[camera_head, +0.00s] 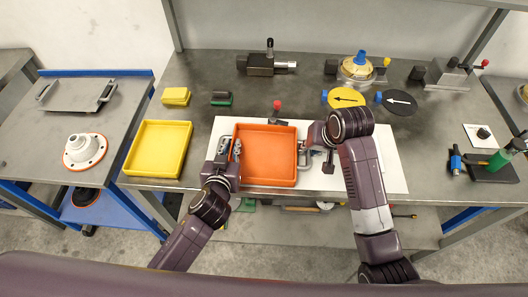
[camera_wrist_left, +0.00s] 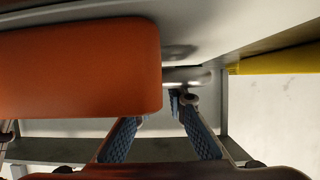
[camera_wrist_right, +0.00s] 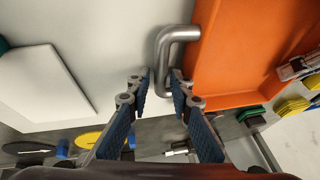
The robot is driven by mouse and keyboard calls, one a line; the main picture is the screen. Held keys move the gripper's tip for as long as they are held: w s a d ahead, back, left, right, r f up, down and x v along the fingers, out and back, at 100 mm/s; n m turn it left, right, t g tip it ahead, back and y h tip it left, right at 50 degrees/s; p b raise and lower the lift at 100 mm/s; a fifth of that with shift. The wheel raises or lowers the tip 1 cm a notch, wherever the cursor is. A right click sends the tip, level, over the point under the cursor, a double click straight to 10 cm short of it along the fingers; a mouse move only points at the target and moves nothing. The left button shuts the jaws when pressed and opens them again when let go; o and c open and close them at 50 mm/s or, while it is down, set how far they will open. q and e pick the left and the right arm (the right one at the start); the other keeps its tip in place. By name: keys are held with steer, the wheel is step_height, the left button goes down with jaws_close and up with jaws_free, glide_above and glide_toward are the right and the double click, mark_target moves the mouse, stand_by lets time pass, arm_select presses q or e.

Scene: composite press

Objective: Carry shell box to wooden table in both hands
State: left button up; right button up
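The orange shell box (camera_head: 265,155), a square open tray with metal side handles, is on the white mat near the bench's front edge. My left gripper (camera_head: 233,150) is at its left handle. In the left wrist view, its fingertips (camera_wrist_left: 181,98) meet the left handle (camera_wrist_left: 188,76), and the box wall covers part of them, so their closure is unclear. My right gripper (camera_head: 316,145) is at the right handle; in the right wrist view, its fingertips (camera_wrist_right: 160,77) stand apart on either side of the silver handle (camera_wrist_right: 163,62). The wooden table cannot be identified.
A yellow tray (camera_head: 158,148) stands left of the box. A blue-framed cart (camera_head: 50,125) is further left. Black and yellow discs (camera_head: 346,99) and metal fixtures lie behind on the bench. The white mat (camera_head: 385,170) is clear right of my right arm.

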arm_select(q)
steer(key=shift+c, duration=0.6)
arm_select(e)
steer(key=shift+c, duration=0.6)
arm_select(q)
jaws_close()
arm_select(e)
jaws_close()
arm_select(q)
steer(key=shift+r, duration=0.1)
arm_select(e)
steer(key=shift+r, duration=0.15)
